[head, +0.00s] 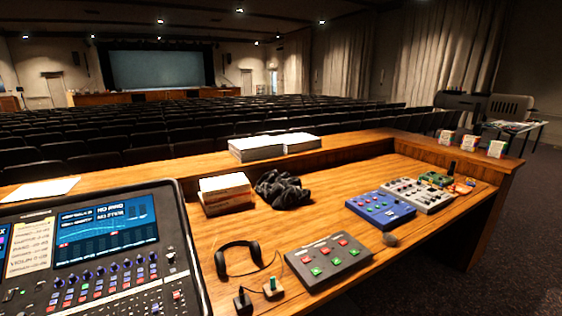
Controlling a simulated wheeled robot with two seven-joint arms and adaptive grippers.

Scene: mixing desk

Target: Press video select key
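A grey box (312,279) with red and green keys lies on the wooden desk at the front centre. Behind it to the right are a blue box (366,211) with coloured buttons and a pale grey panel (437,202) with several knobs. A large mixing console (184,262) with a lit screen (108,231) fills the lower left. The labels are too small to read, so I cannot tell which key is the video select key. Neither of my grippers is in view.
On the desk (235,313) lie headphones (221,262), a black cable bundle (281,190), a box stack (226,199) and two small switches, one with a green lever (272,283). White paper stacks (257,148) rest on the raised rear ledge. Bare desk surface lies between the cables and blue box.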

